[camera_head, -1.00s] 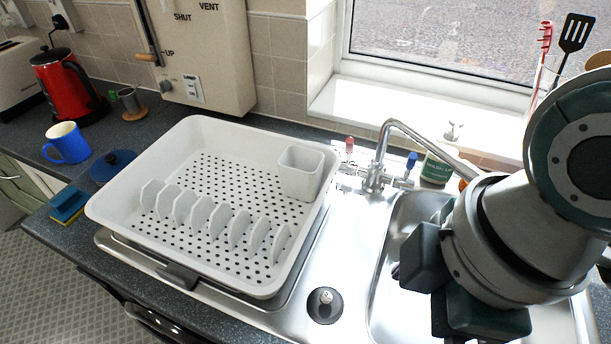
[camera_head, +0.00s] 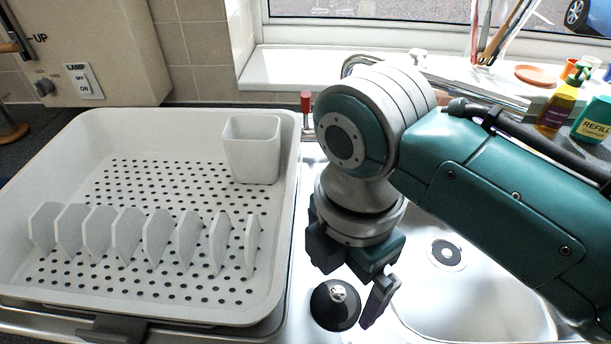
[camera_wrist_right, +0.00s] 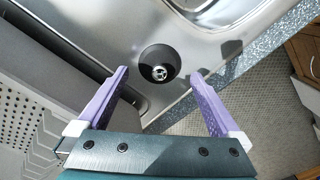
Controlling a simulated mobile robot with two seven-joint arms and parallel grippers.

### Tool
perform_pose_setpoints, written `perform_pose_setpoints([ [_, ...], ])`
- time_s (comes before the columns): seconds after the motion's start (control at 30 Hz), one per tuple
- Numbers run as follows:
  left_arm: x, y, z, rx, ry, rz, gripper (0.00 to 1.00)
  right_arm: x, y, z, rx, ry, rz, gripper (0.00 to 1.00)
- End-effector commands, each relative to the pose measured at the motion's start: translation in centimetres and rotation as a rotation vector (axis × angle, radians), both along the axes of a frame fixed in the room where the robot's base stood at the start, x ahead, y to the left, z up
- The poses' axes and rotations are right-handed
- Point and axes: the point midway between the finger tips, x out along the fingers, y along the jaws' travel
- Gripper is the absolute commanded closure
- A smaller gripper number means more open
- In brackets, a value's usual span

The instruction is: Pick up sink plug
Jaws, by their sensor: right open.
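The sink plug (camera_head: 335,306) is a round black disc with a metal knob at its centre. It lies on the steel ledge between the dish rack and the basin. In the right wrist view the plug (camera_wrist_right: 158,62) shows between and just beyond the two purple fingertips. My right gripper (camera_head: 354,290) is open and empty, pointing down over the plug; in the wrist view its fingers (camera_wrist_right: 158,76) are spread on either side of it. I cannot tell the exact height gap. My left gripper is not in view.
A white dish rack (camera_head: 140,300) with a cutlery cup (camera_head: 251,150) stands directly left of the plug. The sink basin (camera_head: 470,290) with its drain (camera_head: 446,254) is to the right. A red-topped tap (camera_head: 306,108) stands behind. Bottles (camera_head: 560,103) are at the back right.

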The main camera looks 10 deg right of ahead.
Motion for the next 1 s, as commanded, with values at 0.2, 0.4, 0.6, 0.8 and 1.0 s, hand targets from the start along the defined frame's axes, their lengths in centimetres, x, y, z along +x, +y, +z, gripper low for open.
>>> perform_pose_setpoints([
  [0.2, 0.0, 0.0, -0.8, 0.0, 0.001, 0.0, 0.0, 0.0, 0.0, -3.0, 0.001, 0.001, -0.001, 0.0],
  [0.4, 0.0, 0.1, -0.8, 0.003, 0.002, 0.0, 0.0, 0.0, 0.0, -3.1, 0.0, -0.001, -0.001, 0.0],
  [0.6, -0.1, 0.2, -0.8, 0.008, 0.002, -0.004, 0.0, 0.0, 0.0, -3.1, 0.0, -0.001, -0.001, 0.17],
  [0.8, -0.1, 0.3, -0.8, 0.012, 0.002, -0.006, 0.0, 0.0, 0.0, -3.1, 0.0, -0.001, -0.001, 0.39],
  [1.0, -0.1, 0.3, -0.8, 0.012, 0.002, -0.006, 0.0, 0.0, 0.0, -3.1, 0.0, -0.001, -0.001, 0.62],
])
